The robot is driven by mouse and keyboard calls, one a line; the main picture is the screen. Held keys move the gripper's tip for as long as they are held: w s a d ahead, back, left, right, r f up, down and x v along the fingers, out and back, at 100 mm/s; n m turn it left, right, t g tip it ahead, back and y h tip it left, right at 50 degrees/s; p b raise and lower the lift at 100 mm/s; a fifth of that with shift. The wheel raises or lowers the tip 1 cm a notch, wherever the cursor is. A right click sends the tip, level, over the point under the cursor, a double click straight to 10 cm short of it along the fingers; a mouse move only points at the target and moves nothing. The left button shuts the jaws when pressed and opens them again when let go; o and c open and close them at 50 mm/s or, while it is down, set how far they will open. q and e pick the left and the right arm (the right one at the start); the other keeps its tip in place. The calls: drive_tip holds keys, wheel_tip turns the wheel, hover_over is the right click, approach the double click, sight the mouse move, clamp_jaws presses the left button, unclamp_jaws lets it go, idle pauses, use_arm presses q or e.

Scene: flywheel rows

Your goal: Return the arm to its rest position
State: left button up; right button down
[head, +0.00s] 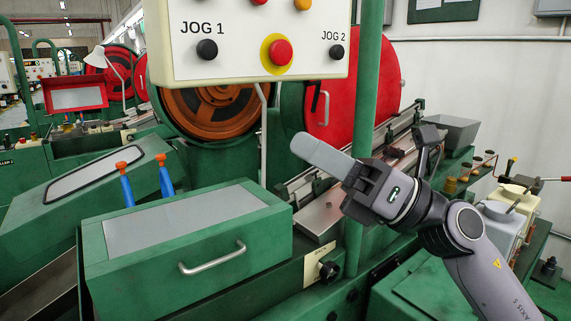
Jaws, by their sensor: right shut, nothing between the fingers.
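My right gripper (322,156) is in the right half of the head view, on the arm that comes in from the lower right. Its fingers point up and to the left and lie together, shut with nothing between them. It is in front of the machine's metal bed and the red round guard, below the white control panel (250,40). I cannot tell how far it is from the green post behind it. My left gripper is not in view.
The panel has a red button on a yellow ring (279,53) and black JOG buttons. A green box with a handle (190,240) stands at front left. A green post (363,200) rises beside my right gripper. Small bottles and knobs crowd the right side.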

drive_tip(key=w+d+f+m+t+h+p, duration=0.1)
drive_tip(key=d+f+m+t+h, duration=0.35)
drive_tip(key=f+m, duration=0.55)
drive_tip(key=w+d+f+m+t+h+p, duration=0.1)
drive_tip(key=d+f+m+t+h, duration=0.35)
drive_tip(key=m, duration=0.75)
drive_tip(key=w+d+f+m+t+h+p, duration=0.1)
drive_tip(key=d+f+m+t+h, duration=0.35)
drive_tip(key=f+m, duration=0.7)
drive_tip(key=s+d+f+m+g+h, duration=0.1)
drive_tip(key=s+f+m+g+h, duration=0.2)
drive_tip(key=s+f, duration=0.6)
drive_tip(key=s+d+f+m+g+h+p, duration=0.1)
drive_tip(key=s+f+m+g+h, duration=0.3)
drive_tip(key=s+f+m, duration=0.4)
wheel_tip(320, 180, down, 7)
drive_tip(key=s+d+g, duration=0.1)
drive_tip(key=s, duration=0.1)
drive_tip(key=shift+s+d+r, duration=0.15)
drive_tip(key=shift+s+d, duration=0.05)
drive_tip(key=shift+s, duration=0.1)
